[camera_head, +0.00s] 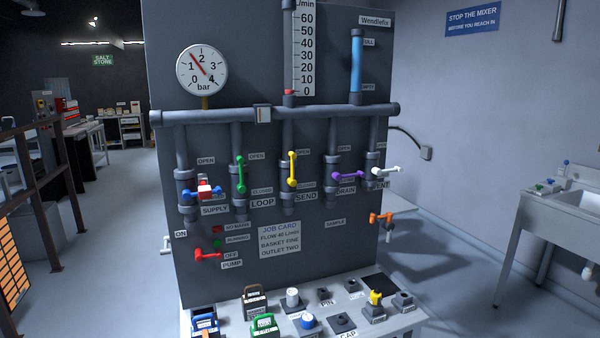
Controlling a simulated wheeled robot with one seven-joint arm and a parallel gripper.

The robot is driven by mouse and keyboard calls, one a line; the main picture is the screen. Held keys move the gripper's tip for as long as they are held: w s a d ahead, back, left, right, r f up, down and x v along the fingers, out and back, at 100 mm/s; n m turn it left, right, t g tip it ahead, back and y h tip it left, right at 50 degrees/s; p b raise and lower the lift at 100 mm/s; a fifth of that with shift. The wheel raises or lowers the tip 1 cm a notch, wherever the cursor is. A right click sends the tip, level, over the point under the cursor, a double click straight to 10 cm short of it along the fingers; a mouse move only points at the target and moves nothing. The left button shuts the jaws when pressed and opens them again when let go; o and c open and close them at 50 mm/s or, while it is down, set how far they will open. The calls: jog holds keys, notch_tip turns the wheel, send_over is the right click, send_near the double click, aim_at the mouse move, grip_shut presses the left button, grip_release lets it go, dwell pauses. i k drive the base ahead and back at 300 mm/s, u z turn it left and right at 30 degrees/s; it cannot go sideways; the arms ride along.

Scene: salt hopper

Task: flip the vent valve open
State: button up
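The vent valve (386,170) is at the right end of the row of valves on the dark panel. Its white handle lies about level and points right, while the OPEN label sits above it. The VENT label just below is partly covered by the pipework. My gripper is not in view.
The purple drain handle (347,176) lies level just left of the vent valve. The yellow send handle (292,169) and green loop handle (240,173) stand upright. The blue supply handle (190,194) carries a red piece. An orange tap (381,218) juts out below; a bench (415,317) stands in front.

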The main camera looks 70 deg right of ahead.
aim_at(378, 171)
jog(key=z, duration=3.8)
jog(key=i, duration=0.7)
jog(key=u, duration=2.05)
